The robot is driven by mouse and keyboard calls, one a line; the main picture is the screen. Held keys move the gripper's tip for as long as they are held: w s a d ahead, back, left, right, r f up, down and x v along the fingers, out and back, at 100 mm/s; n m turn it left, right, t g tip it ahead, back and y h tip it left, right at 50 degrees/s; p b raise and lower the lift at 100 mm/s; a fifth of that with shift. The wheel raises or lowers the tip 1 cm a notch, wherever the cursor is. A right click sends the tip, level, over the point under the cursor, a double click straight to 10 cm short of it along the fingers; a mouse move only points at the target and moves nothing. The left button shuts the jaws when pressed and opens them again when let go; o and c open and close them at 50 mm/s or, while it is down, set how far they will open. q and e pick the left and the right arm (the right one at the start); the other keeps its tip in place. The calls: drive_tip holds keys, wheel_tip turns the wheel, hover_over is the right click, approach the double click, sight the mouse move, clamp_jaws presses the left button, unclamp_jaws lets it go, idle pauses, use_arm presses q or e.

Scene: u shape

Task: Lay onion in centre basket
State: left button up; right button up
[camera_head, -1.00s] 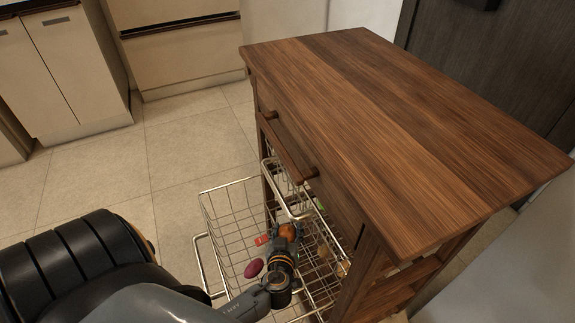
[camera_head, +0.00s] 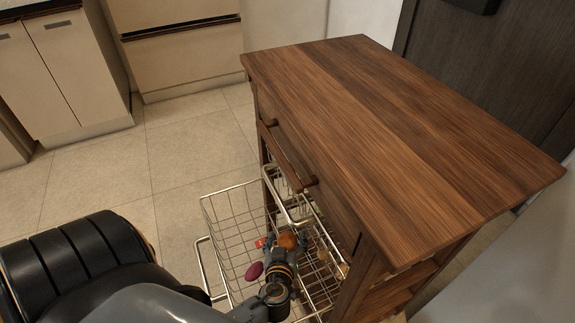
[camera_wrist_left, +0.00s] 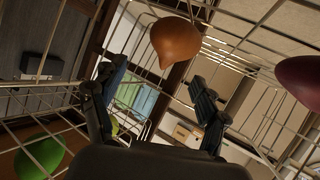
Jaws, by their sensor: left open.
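The onion (camera_head: 288,241) is orange-brown and round, and sits at the fingertips of my left gripper (camera_head: 286,245) over the wire baskets beside the cart. In the left wrist view the onion (camera_wrist_left: 175,42) hangs into the upper middle with its pointed tip toward me, ahead of the spread fingers of the left gripper (camera_wrist_left: 160,88). The left gripper is open, with a finger to each side. The wire basket (camera_head: 232,205) is pulled out from the cart; my arm hides part of it. I cannot tell exactly which compartment the onion rests in. My right gripper is out of view.
A dark-red oval item (camera_head: 253,271) lies in the wire basket, left of my gripper; a small red item (camera_head: 262,242) is near the fingers. A green item (camera_wrist_left: 40,158) shows low left in the wrist view. The wooden cart top (camera_head: 400,130) is bare.

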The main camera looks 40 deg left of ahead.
use_arm(q)
drive_tip(key=shift+v, duration=2.25)
drive_tip(key=shift+r, duration=0.1)
